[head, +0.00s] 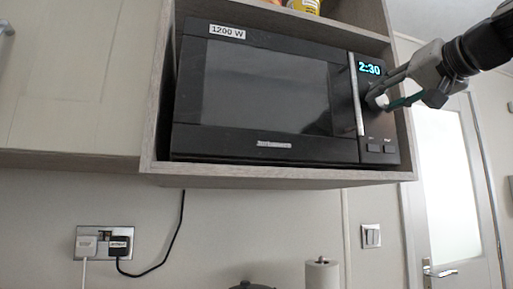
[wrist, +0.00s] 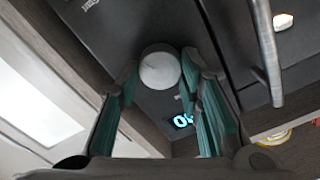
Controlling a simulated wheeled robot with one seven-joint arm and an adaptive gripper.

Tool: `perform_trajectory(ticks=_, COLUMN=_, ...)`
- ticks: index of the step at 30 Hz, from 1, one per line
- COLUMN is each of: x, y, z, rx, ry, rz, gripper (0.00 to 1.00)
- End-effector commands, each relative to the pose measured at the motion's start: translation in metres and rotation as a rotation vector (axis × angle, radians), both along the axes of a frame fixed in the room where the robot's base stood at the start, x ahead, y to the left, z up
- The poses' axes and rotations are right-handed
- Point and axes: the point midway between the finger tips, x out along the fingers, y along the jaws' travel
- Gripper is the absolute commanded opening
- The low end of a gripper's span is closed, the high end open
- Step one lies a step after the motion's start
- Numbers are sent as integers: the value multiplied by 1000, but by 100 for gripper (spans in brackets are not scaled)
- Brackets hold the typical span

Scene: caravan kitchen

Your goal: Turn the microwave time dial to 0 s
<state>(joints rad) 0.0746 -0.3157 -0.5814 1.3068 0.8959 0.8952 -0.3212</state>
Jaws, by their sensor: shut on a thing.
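The black microwave (head: 265,88) sits in a wooden wall cabinet, its door shut. Its display (head: 370,69) reads 2:30 in blue digits. The time dial (wrist: 160,70) is a round knob with a pale face below the display on the control panel. My gripper (head: 384,97) reaches in from the right and is shut on the dial. In the wrist view, its teal-padded fingers stand on either side of the dial. The fingers partly hide the dial in the head view and part of the display (wrist: 182,121) in the wrist view.
A vertical door handle (head: 357,95) stands just left of the dial. Two buttons (head: 380,146) are below it. The cabinet side wall (head: 405,135) is close on the right. A paper towel roll (head: 322,274) stands lower down.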

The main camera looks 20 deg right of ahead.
Motion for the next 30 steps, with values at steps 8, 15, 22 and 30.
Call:
perform_trajectory(ticks=8, x=2, y=3, z=-2, rx=-262, ry=-8, rz=6, gripper=5)
perform_trajectory(ticks=15, x=1, y=3, z=-2, rx=-489, ry=-15, rz=7, gripper=5)
perform_trajectory(ticks=22, x=2, y=4, z=-2, rx=-708, ry=-23, rz=7, gripper=5)
perform_trajectory(ticks=30, x=1, y=4, z=-2, rx=-963, ry=-31, rz=8, gripper=5)
